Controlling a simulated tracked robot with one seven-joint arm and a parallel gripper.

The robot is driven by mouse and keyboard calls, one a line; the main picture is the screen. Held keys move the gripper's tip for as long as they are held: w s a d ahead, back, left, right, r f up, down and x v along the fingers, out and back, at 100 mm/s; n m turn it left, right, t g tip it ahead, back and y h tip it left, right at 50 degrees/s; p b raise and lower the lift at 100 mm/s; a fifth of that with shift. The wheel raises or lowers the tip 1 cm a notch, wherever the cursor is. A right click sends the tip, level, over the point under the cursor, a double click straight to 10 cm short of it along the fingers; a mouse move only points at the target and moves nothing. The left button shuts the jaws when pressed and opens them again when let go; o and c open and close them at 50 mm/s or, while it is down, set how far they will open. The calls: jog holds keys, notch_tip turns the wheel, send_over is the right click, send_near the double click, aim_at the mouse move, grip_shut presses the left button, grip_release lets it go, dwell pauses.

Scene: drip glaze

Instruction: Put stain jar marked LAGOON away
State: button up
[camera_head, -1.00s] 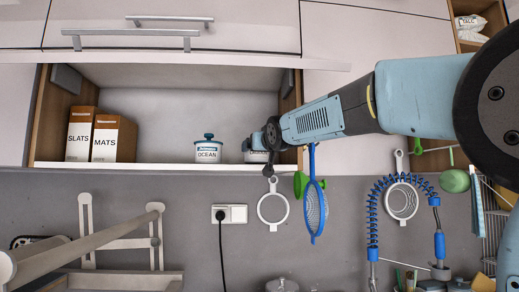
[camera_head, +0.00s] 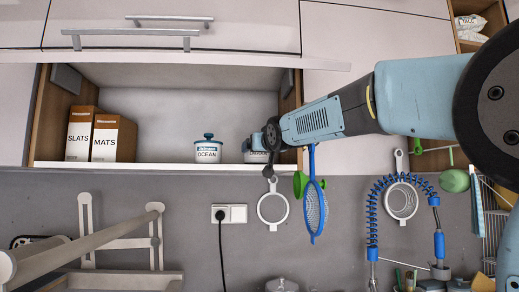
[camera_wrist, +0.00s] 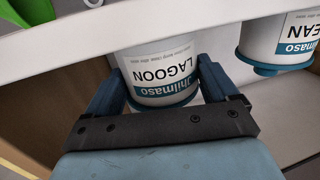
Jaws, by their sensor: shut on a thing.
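The LAGOON jar (camera_wrist: 160,68) is white with a teal band and appears upside down in the wrist view. My gripper (camera_wrist: 158,92) is shut on it, one finger on each side. In the head view my gripper (camera_head: 268,143) is at the right end of the open cupboard's shelf (camera_head: 170,166), and the jar (camera_head: 254,157) shows only in part behind it. The jar is at shelf level; I cannot tell if its base touches the shelf. The OCEAN jar (camera_head: 208,149), white with a blue lid, stands to its left on the shelf.
SLATS (camera_head: 81,133) and MATS (camera_head: 112,138) boxes stand at the shelf's left end. The cupboard's right wall (camera_head: 291,100) is close to my gripper. Strainers (camera_head: 314,208) hang below on the right. Shelf room is free between MATS and OCEAN.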

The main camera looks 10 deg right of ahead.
jog(key=shift+f, duration=0.25)
jog(key=o, duration=1.1)
jog(key=shift+c, duration=0.2)
jog(key=shift+s, duration=0.1)
jog(key=v, duration=1)
jog(key=shift+s+d, duration=0.15)
jog(key=shift+s, duration=0.2)
jog(key=shift+s, duration=0.1)
